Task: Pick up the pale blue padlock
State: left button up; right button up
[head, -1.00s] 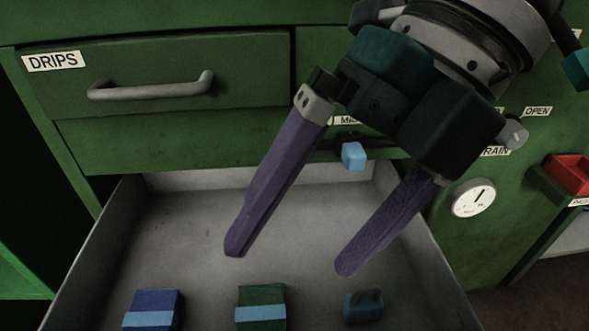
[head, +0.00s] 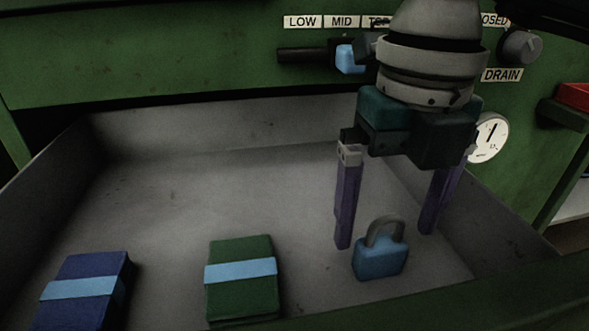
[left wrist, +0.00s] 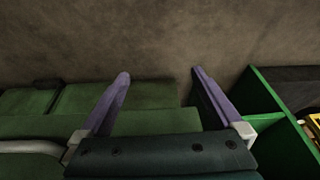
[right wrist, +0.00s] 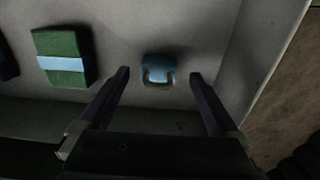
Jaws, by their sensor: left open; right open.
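The pale blue padlock (head: 380,261) stands in the open grey drawer, toward its front right, with its grey shackle up. It also shows in the right wrist view (right wrist: 158,66), ahead of the fingertips and between their lines. My right gripper (head: 386,240) is open and empty, pointing down with its purple fingers. In the head view its fingertips are just above and behind the padlock, one on each side; I cannot tell the exact height gap. My left gripper (left wrist: 158,74) is open and empty in the left wrist view, away from the drawer; it is not in the head view.
The drawer (head: 180,190) also holds a dark blue block (head: 90,268) and a green block (head: 240,297), each with a light blue band. The drawer's right wall is close to my right gripper.

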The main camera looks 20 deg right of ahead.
aim_at(383, 242)
notch_tip(383, 242, down, 4)
jog(key=b, duration=0.2)
jog(key=shift+s+a+b, duration=0.1)
jog(key=shift+b, duration=0.2)
pick_arm(q)
notch_tip(383, 242, down, 3)
jog(key=shift+f, duration=0.2)
pick_arm(e)
jog(key=shift+r, duration=0.1)
jog(key=shift+c, duration=0.4)
grip_shut()
